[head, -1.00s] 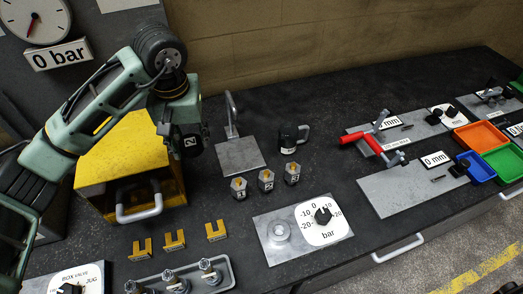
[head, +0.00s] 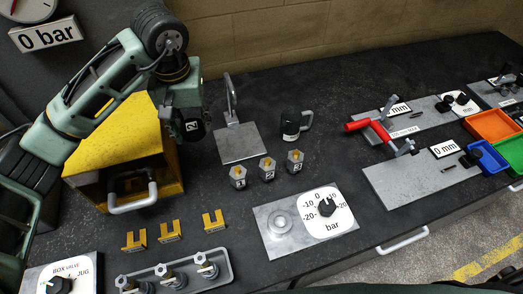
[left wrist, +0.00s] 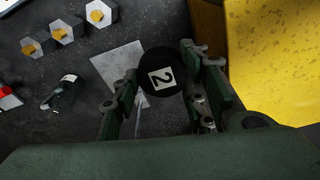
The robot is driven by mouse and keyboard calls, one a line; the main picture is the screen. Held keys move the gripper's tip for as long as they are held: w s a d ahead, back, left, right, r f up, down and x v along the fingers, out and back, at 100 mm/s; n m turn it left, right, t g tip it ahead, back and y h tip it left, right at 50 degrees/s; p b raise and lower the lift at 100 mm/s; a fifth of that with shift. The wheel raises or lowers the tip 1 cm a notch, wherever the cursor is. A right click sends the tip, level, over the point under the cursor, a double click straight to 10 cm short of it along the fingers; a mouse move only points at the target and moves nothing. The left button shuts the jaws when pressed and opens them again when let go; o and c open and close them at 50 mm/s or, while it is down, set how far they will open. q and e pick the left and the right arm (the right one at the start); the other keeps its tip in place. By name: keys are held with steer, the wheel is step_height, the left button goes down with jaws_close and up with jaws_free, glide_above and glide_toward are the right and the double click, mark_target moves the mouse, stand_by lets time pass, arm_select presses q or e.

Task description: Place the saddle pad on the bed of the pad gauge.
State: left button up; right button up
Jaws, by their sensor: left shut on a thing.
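My left gripper (head: 186,108) is shut on a round black pad with a white label marked 2 (head: 194,131), which I take to be the saddle pad. It hangs above the bench at the right side of the yellow box. In the left wrist view the pad (left wrist: 162,72) sits between the two fingers (left wrist: 162,92), its labelled face towards the camera. Flat grey plates with mm displays stand at the right, one reading 0 mm (head: 449,148) with a bare plate (head: 405,183). I cannot tell which one is the pad gauge. My right gripper is out of view.
The yellow box (head: 115,147) with a grey handle stands below my left arm. A plate with an upright post (head: 238,144), a dark mug-like item (head: 291,124), several hex pieces (head: 267,168) and a bar dial plate (head: 275,241) lie between. Red clamp handles (head: 383,132) stick up at the right.

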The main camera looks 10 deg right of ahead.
arm_select(q)
steer(key=b, duration=0.6)
glide_above(207, 170)
step_height(207, 170, down, 7)
steer(key=f, duration=0.1)
steer(key=f+p, duration=0.1)
steer(key=f, duration=0.1)
steer(key=f+p, duration=0.1)
steer(key=f, duration=0.1)
steer(key=shift+s, duration=0.35)
step_height(207, 170, down, 4)
steer(key=shift+p, duration=0.6)
steer(key=shift+w+f, duration=0.1)
steer(key=shift+f, duration=0.35)
steer(key=shift+f+b, duration=0.2)
steer(key=shift+b, duration=0.1)
steer(key=o, duration=1.3)
steer(key=shift+r, duration=0.1)
